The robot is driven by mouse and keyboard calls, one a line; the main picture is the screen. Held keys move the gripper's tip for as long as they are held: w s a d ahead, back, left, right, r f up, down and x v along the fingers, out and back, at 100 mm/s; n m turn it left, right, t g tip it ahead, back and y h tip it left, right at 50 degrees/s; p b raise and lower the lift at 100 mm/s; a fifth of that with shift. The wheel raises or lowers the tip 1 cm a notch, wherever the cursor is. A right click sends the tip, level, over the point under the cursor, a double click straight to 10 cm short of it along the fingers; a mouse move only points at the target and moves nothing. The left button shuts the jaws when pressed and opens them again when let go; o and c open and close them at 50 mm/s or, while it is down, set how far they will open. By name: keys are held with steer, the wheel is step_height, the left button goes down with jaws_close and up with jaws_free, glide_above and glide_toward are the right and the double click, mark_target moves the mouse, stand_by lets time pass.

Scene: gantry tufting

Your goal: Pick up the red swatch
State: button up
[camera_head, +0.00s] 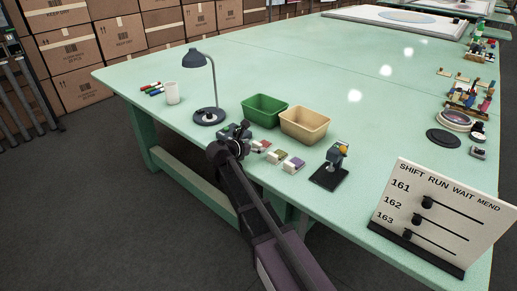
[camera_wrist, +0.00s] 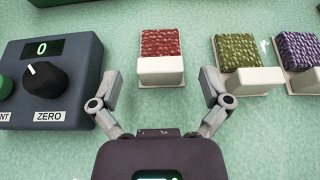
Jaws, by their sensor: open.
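The red swatch (camera_wrist: 160,42) is a textured red pad on a white base with a white block at its near end. It lies on the green table ahead of my gripper (camera_wrist: 158,92) in the wrist view. My gripper is open and empty, its two fingers spread to either side of the near end of the swatch, apart from it. In the head view the red swatch (camera_head: 262,145) shows small, just right of the end of my arm, which partly hides the area around it.
A green swatch (camera_wrist: 238,52) and a purple swatch (camera_wrist: 300,48) lie to the right. A grey device with a dial (camera_wrist: 48,80) stands close on the left. A green bin (camera_head: 264,109) and a tan bin (camera_head: 304,124) stand behind. A lamp (camera_head: 209,113) stands to the left.

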steer(key=shift+x, duration=0.8)
steer(key=c, duration=1)
